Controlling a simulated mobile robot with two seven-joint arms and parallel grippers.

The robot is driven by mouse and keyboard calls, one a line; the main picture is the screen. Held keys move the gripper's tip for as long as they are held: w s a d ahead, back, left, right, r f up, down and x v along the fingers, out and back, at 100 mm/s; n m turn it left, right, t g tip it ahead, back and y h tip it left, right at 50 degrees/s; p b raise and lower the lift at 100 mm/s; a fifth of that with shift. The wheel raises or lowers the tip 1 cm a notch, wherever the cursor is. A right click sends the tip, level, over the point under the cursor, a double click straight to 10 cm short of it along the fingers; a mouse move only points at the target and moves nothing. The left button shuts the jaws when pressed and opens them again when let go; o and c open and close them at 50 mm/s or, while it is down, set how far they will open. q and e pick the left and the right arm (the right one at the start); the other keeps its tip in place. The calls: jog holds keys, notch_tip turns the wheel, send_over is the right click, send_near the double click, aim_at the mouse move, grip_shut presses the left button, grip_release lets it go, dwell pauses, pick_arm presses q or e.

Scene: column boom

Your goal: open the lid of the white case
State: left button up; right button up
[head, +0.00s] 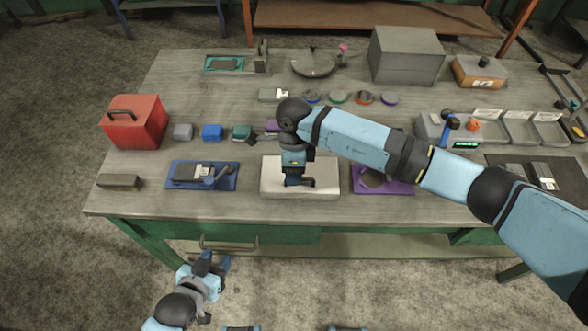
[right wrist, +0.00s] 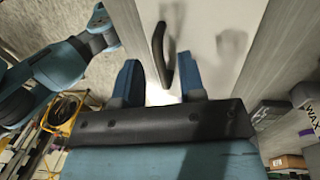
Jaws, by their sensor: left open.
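The white case (head: 327,181) stands near the front edge of the table, in the middle, and its lid looks closed. My right gripper (head: 299,183) is over the case and hides part of its top. In the right wrist view a white face of the case (right wrist: 205,22) shows a dark curved handle (right wrist: 158,48). The two fingers of my right gripper (right wrist: 158,76) stand apart, with the handle's end between them in the picture; I cannot tell whether they touch it. My left gripper (head: 213,258) is open and empty, in front of the table near a drawer handle.
The wooden table (head: 140,205) carries a blue tray (head: 232,181) left of the case and a purple tray (head: 402,187) right of it, under my right arm. A red box (head: 135,125) stands at left. Small blocks and bins stand behind.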

jog(key=shift+f, duration=0.3)
grip_shut()
